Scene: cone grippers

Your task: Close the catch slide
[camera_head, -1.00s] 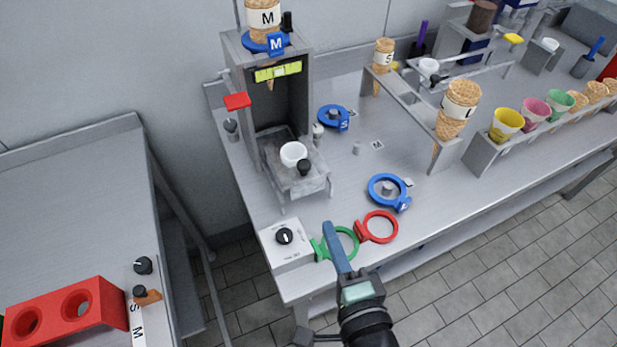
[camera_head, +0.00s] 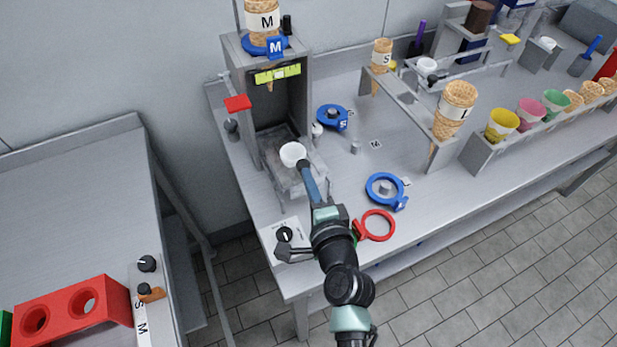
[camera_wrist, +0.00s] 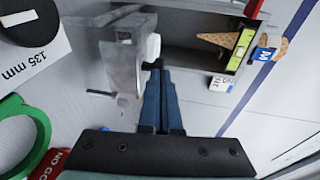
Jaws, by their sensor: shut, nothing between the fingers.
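The catch slide (camera_head: 279,174) is a clear tray at the foot of the grey dispenser cabinet (camera_head: 309,98). It sticks out of the cabinet's front, pulled open, and shows in the wrist view (camera_wrist: 122,65) too.
A white box with a black dial (camera_head: 284,234) stands on the bench's front left. A red ring (camera_head: 377,239) lies right of my arm, and a blue ring (camera_head: 370,190) sits behind it. Cone racks stand further right. A red lever (camera_head: 237,103) is on the cabinet's left.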

